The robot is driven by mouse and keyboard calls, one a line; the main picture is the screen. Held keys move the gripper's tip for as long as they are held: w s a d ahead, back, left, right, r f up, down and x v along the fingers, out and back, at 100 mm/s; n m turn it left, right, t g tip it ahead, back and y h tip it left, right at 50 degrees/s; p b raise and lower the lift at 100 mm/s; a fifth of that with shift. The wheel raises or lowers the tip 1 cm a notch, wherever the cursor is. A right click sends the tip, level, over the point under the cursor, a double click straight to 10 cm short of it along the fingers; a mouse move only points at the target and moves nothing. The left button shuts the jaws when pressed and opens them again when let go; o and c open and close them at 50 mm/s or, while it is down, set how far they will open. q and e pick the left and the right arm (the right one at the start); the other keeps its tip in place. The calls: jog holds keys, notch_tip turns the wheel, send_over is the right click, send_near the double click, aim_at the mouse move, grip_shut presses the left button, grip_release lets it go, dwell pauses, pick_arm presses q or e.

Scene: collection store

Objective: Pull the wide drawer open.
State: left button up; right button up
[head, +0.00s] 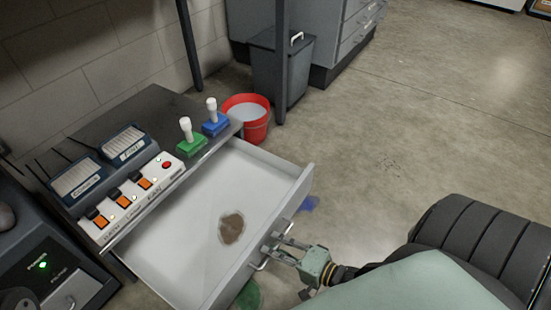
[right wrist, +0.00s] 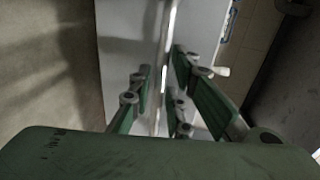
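The wide drawer (head: 180,245) is pale grey and stands pulled well out from under the dark bench top (head: 150,105). A brown patch (head: 232,228) lies on its floor. Its front carries a bar handle (head: 258,266). My right gripper (head: 272,249) is at this handle, coming from the right. In the right wrist view, the fingers (right wrist: 161,68) are partly spread, with a gap between the tips and a thin pale bar running between them. Whether they touch the bar is unclear. My left gripper is not in view.
On the bench are a white switch panel (head: 130,200), a green block (head: 191,146) and a blue block (head: 216,124) with white knobs. A red bucket (head: 254,131) and a grey bin (head: 272,76) stand behind the drawer.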

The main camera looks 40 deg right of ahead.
jog(key=v, duration=1.2)
jog(key=shift+f, duration=0.1)
